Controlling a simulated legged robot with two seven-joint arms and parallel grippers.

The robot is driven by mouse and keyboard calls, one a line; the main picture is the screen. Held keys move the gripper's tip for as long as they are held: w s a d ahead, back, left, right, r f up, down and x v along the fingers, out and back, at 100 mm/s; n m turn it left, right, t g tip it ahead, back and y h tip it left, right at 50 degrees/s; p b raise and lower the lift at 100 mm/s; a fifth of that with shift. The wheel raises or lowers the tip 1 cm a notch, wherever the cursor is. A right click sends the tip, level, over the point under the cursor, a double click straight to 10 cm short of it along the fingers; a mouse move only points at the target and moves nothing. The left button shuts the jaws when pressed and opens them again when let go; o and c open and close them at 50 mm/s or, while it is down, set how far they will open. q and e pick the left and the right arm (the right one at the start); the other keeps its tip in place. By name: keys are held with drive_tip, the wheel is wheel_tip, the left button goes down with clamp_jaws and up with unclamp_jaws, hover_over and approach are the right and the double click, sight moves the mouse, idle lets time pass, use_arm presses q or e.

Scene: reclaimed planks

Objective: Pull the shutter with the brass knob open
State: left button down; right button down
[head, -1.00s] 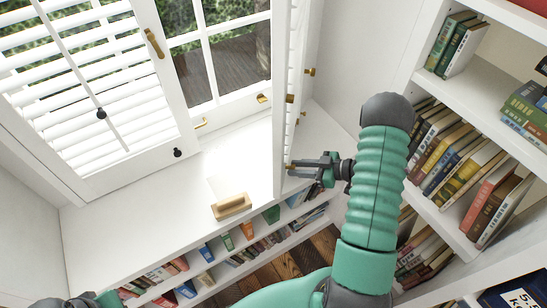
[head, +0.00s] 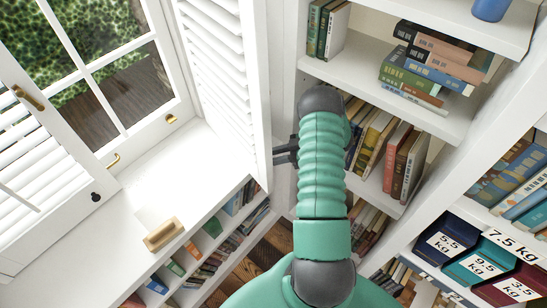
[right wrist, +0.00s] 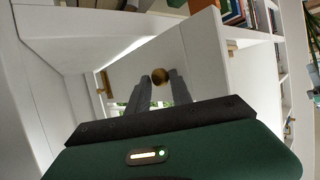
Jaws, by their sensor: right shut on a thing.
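The right shutter (head: 215,65) is a white louvred panel that stands swung out from the window, its slatted face in view. The brass knob (right wrist: 160,75) shows in the right wrist view between the two fingers of my right gripper (right wrist: 160,92), which is shut on it. In the head view my right gripper (head: 286,151) is at the shutter's free edge, and the knob is hidden there. The left shutter (head: 35,160), with a black knob (head: 96,197), stands at the left. My left gripper is not in view.
A tan wooden block (head: 163,236) lies on the white sill. Low shelves of books run below it. A tall bookcase (head: 375,80) stands just right of my right arm, and labelled weight boxes (head: 447,241) sit at the lower right. The sill beside the block is clear.

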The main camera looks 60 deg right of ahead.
drive_tip(key=shift+w+d+r, duration=0.15)
drive_tip(key=shift+w+r, duration=0.15)
drive_tip(key=shift+w, duration=0.25)
drive_tip(key=c, duration=1.5)
unclamp_jaws()
drive_tip(key=o, duration=0.3)
drive_tip(key=shift+w+f, duration=0.35)
drive_tip(key=shift+s+a, duration=0.15)
drive_tip(key=shift+a, duration=0.05)
drive_tip(key=shift+s, duration=0.15)
